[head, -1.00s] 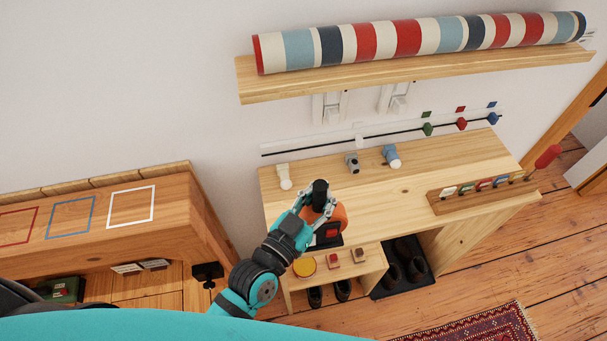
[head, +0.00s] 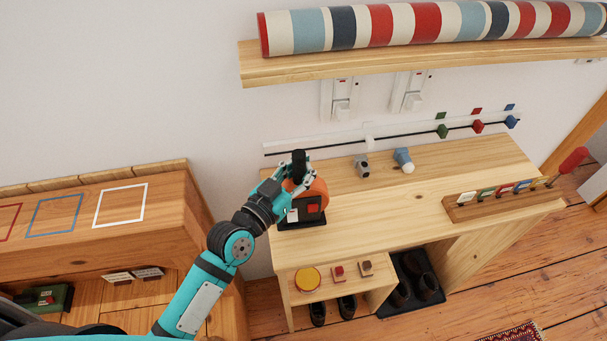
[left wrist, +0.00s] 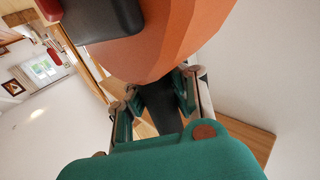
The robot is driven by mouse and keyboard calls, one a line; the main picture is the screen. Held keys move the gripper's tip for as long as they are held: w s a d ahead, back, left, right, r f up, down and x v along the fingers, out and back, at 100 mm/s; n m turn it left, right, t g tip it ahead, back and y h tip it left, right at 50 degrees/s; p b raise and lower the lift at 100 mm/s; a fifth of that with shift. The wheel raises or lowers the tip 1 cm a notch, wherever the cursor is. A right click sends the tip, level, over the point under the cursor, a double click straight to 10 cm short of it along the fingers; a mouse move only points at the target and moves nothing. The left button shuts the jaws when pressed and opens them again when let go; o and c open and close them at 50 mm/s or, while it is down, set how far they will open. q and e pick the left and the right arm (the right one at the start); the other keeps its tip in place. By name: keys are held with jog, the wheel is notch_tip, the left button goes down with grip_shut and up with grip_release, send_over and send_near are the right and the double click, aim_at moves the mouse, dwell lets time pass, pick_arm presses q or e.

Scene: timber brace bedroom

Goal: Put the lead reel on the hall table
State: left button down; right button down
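The lead reel (head: 319,189) is an orange drum with a black handle and a dark base carrying a red and a white patch. It is upright at the left end of the light pine table (head: 400,208); I cannot tell whether its base touches the top. My left gripper (head: 299,172) is at the reel's handle, with its fingers closed around it. In the left wrist view, the fingers (left wrist: 158,95) lie on both sides of the black grip, below the orange drum (left wrist: 160,45). My right gripper is not in view.
A wooden unit (head: 160,225) with red, blue and white outlined squares stands left. A grey fitting (head: 361,166), a blue-white one (head: 403,160) and a key rack (head: 500,200) occupy the pine table. A lower shelf (head: 325,283) is in front; a wall shelf (head: 400,60) overhangs.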

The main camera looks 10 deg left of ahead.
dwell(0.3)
pick_arm(q)
jog(key=c, duration=2)
grip_release()
jog(key=shift+f, duration=0.2)
jog(key=o, duration=0.7)
jog(key=shift+c, duration=0.2)
jog(key=shift+s+r, duration=0.1)
jog(key=shift+s, duration=0.05)
jog(key=b+v, duration=0.2)
jog(key=v, duration=1)
jog(key=shift+b, duration=0.3)
